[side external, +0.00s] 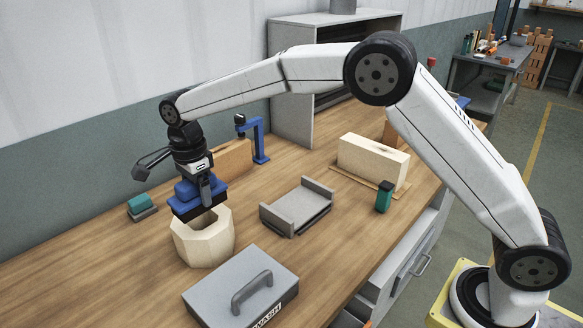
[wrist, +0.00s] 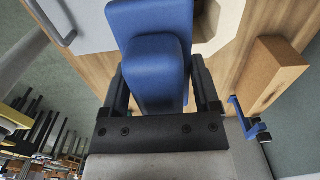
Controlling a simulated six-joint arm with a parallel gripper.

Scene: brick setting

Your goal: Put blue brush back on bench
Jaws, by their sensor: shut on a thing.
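The blue brush (side external: 196,195) has dark bristles on its underside. It is held in my gripper (side external: 205,190) just above the rim of a pale, many-sided hollow block (side external: 203,240). I cannot tell whether the brush touches the block. In the wrist view the blue brush (wrist: 157,70) sits between the two black fingers of my gripper (wrist: 162,85), which are shut on its raised handle part. The wooden bench (side external: 120,265) lies below, and its top also shows in the wrist view (wrist: 275,20).
A grey lidded box (side external: 240,285) is in front of the hollow block. A grey tray (side external: 297,207) is to the right, with a green bottle (side external: 384,196) and pale block (side external: 373,158) beyond. A green sponge-like block (side external: 141,206), brown block (side external: 232,159) and blue stand (side external: 258,140) are behind. The front left bench is clear.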

